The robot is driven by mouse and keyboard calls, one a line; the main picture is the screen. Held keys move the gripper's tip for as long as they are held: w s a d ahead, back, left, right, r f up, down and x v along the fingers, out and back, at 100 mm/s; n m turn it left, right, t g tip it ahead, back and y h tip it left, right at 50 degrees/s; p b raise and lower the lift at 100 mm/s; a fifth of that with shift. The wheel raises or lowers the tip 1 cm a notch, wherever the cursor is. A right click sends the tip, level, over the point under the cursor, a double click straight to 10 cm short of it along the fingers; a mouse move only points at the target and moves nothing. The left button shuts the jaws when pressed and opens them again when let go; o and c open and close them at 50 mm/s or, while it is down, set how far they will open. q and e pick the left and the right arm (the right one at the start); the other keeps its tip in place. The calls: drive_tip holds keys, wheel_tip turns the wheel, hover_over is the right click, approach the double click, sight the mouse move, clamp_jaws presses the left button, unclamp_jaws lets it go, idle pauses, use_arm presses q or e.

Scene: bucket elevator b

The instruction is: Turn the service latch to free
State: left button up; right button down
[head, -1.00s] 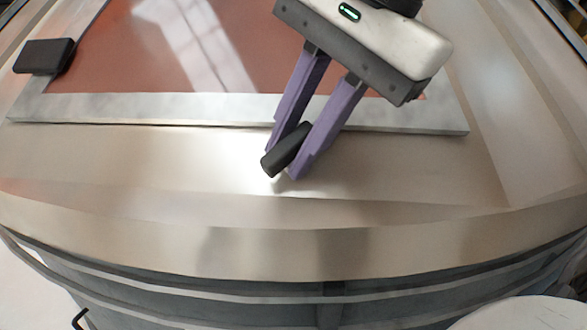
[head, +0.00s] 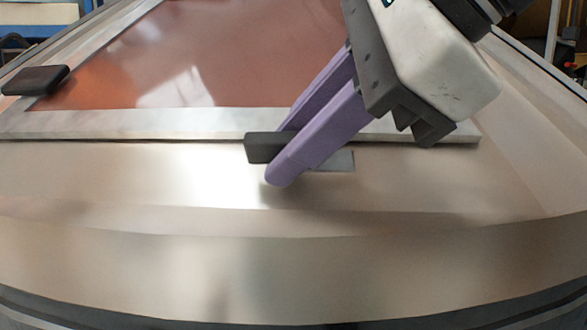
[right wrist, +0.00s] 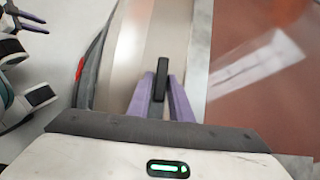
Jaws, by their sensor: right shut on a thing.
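The service latch, a small black bar (head: 262,148), sits on the bare metal just in front of the framed panel's front edge. In the head view it lies nearly level, running left to right, and its right part is hidden by my fingers. My right gripper (head: 279,156) comes in from the upper right, its purple fingers shut on the latch. In the right wrist view the latch (right wrist: 161,78) stands between the two fingertips. A grey flat plate (head: 337,161) shows just right of the fingers. My left gripper is not in the head view.
A reddish panel (head: 215,55) in a pale metal frame (head: 120,125) lies behind the latch. Another black block (head: 36,80) sits at the frame's left side. The metal surface (head: 130,185) in front is clear, ending in a curved front edge.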

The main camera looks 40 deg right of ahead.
drive_tip(key=shift+m, duration=0.4)
drive_tip(key=c, duration=1.8)
unclamp_jaws()
drive_tip(key=shift+o, duration=0.2)
drive_tip(key=p+v, duration=0.2)
drive_tip(key=v, duration=0.8)
drive_tip(key=shift+s, duration=0.25)
drive_tip(key=shift+a, duration=0.1)
